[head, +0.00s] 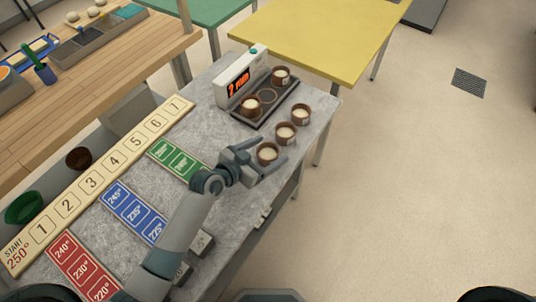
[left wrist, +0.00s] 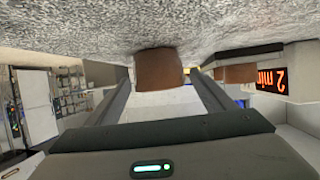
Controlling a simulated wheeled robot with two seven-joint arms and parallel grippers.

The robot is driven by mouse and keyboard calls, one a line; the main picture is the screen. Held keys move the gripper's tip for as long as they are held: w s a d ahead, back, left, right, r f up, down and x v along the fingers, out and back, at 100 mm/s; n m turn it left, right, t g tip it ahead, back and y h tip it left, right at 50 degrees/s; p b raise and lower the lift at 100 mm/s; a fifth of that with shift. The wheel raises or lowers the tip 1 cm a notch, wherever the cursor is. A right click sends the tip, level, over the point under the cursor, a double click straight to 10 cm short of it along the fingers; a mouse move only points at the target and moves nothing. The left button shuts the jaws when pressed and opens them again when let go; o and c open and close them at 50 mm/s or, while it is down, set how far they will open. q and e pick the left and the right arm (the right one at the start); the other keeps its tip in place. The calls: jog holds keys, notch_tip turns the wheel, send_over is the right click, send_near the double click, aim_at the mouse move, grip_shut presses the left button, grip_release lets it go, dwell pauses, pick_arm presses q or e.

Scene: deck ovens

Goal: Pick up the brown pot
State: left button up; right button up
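Several brown pots with pale contents stand on the grey counter. The nearest brown pot (head: 267,153) is at my left gripper (head: 271,151), which is open with a finger on either side of it. In the left wrist view, the pot (left wrist: 160,70) appears between the two spread fingers, with gaps on both sides; the view is upside down. Two more pots stand in a line behind it, a middle one (head: 285,134) and a far one (head: 299,114). My right gripper is not in view.
A dark tray (head: 267,122) holds two more pots beside a white timer (head: 241,77) reading "2 min". A numbered board (head: 110,165) and coloured temperature cards (head: 135,212) lie on the counter. The counter's right edge is close to the pots.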

aim_at(269, 151)
pick_arm(q)
jog(key=c, duration=1.2)
jog(key=shift+r, duration=0.2)
jog(key=shift+c, duration=0.2)
jog(key=shift+r+p, duration=0.85)
jog(key=shift+p, duration=0.05)
jog(key=r+p, duration=0.3)
jog(key=shift+d, duration=0.25)
jog(key=d+r+p, duration=0.4)
jog(key=d+r, duration=0.2)
jog(key=d, duration=0.5)
jog(key=shift+s+p, duration=0.4)
jog(key=shift+s, duration=0.05)
jog(key=shift+d, duration=0.1)
